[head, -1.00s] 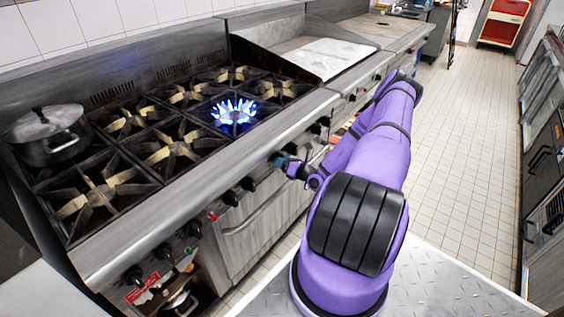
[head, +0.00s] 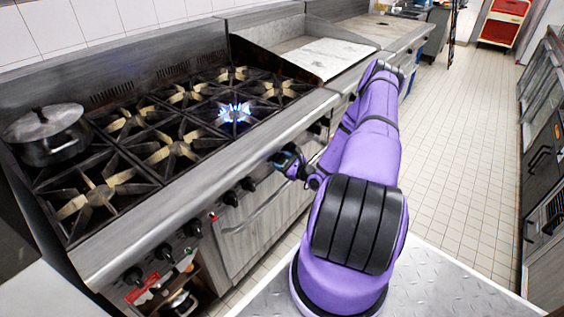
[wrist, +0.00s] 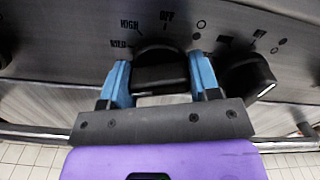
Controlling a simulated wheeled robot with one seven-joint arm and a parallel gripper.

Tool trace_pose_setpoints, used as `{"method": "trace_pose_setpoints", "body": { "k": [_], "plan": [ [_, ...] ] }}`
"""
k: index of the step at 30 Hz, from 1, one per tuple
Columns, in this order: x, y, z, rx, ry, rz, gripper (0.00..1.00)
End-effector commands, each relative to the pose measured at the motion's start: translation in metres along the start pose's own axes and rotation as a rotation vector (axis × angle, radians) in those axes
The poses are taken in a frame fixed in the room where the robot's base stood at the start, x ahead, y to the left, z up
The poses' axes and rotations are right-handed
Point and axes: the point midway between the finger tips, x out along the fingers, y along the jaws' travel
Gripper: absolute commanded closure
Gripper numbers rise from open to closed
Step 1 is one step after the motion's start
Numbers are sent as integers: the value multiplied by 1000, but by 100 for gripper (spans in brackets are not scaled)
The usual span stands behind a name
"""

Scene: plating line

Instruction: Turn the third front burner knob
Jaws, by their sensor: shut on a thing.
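My gripper (wrist: 160,76) is shut on a black burner knob (wrist: 160,72) in the wrist view, with one blue finger on each side of it. The knob is on the steel front panel (wrist: 75,35), below printed labels that include HIGH, MED and OFF. In the head view, my gripper (head: 284,160) is at the front of the range and hides the knob it holds. A small blue flame (head: 235,113) burns on a burner towards the middle right of the range.
Another black knob (wrist: 247,76) is close to the right finger. Several more knobs (head: 163,252) run along the range front to the left. A metal handle rail (wrist: 40,138) passes below the panel. A lidded pot (head: 46,134) stands at the left of the range. The tiled aisle (head: 475,170) is clear.

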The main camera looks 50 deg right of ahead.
Motion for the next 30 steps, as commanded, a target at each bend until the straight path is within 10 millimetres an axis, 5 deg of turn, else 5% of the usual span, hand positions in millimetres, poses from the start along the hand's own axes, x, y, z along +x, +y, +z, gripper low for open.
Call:
{"method": "trace_pose_setpoints", "body": {
  "k": [24, 25, 27, 30],
  "plan": [
    [0, 0, 0, -120, 1, -1, 68],
    [0, 0, 0, -120, 1, -1, 39],
    [0, 0, 0, -120, 1, -1, 23],
    [0, 0, 0, -119, 1, -1, 20]
  ]
}}
